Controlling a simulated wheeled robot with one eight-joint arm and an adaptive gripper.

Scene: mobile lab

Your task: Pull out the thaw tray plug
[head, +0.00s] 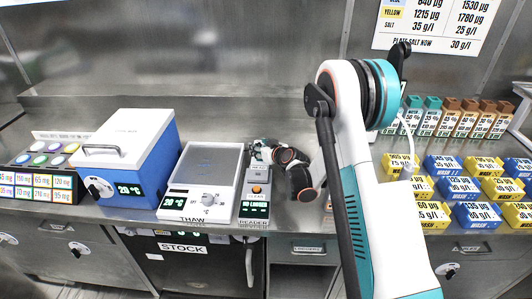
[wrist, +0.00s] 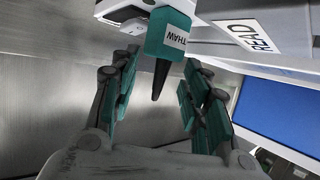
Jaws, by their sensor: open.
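The thaw tray (head: 178,201), a white unit with a grey top and a THAW label, sits on the bench in the head view. In the wrist view, the plug (wrist: 158,40) is a teal block with a THAW label and a tapering black tail. Its upper end meets a white fitting; whether it is fully seated is unclear. My gripper (wrist: 160,62) is open, with its teal-padded fingers on either side of the plug, and gaps show. In the head view my gripper is small behind the reader, and the plug cannot be made out.
The reader (head: 254,211) stands right of the thaw tray, and a blue box (head: 143,172) stands left. A READ label (wrist: 253,35) shows close by in the wrist view. A metal wall (wrist: 40,90) runs behind. Yellow and blue blocks (head: 470,215) fill the right bench.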

